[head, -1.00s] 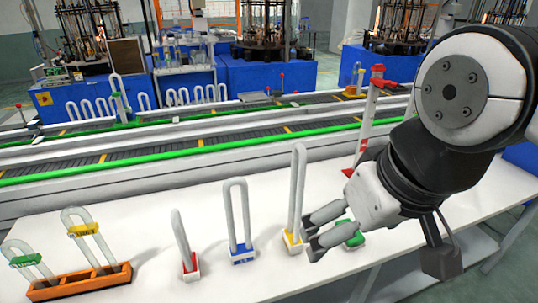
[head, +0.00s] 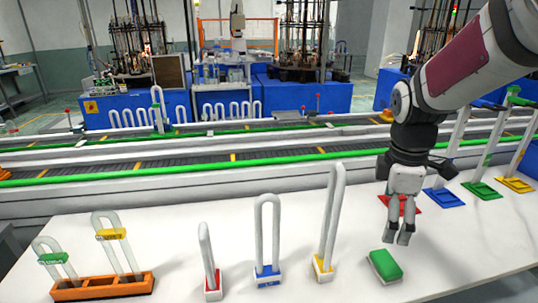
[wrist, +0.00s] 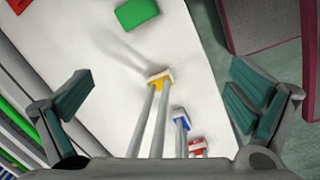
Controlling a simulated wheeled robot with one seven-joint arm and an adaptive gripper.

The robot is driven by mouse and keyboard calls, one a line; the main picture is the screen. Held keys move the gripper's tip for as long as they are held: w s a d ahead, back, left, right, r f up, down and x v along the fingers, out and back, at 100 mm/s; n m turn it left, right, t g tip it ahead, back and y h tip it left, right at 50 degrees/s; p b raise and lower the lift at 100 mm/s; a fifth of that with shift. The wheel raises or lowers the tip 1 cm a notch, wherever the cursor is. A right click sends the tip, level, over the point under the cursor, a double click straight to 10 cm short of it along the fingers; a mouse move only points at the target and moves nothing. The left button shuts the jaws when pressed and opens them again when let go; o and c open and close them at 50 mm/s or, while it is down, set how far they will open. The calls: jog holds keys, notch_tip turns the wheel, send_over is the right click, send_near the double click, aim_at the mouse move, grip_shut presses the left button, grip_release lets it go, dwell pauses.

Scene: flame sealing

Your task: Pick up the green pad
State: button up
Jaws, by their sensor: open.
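The green pad (head: 386,263) is a small green block on a white base. It lies on the white table, right of the yellow-based glass tube, and is fully visible in the head view. It also shows near the top edge of the wrist view (wrist: 137,13), beyond the fingers. My gripper (head: 398,238) points down, close to the pad and slightly behind and right of it in the head view. Its fingers are spread apart and empty in the wrist view (wrist: 160,98). I see no contact with the pad.
Upright glass tubes with yellow (head: 323,268), blue (head: 267,275) and red (head: 212,285) bases stand left of the pad. An orange rack (head: 100,287) holds two looped tubes. Behind my gripper are red (head: 412,206) and blue (head: 444,198) bases. The table right of the pad is clear.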

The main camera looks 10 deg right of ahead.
jog(key=w+d+f+n+y, duration=0.1)
jog(key=w+d+f+n, duration=0.4)
jog(key=d+f, duration=0.3)
jog(key=b, duration=0.2)
send_over(387, 261)
jog(key=shift+n+g, duration=0.3)
jog(key=shift+g, duration=0.1)
jog(key=f, duration=0.9)
jog(key=shift+a+f, duration=0.2)
jog(key=shift+a, duration=0.05)
jog(key=shift+d+f+b, duration=0.2)
jog(key=shift+f+b, duration=0.5)
jog(key=shift+f, duration=2.15)
jog(key=shift+c, duration=0.2)
jog(key=c, duration=1.4)
jog(key=shift+o, duration=0.2)
jog(key=shift+r, duration=0.15)
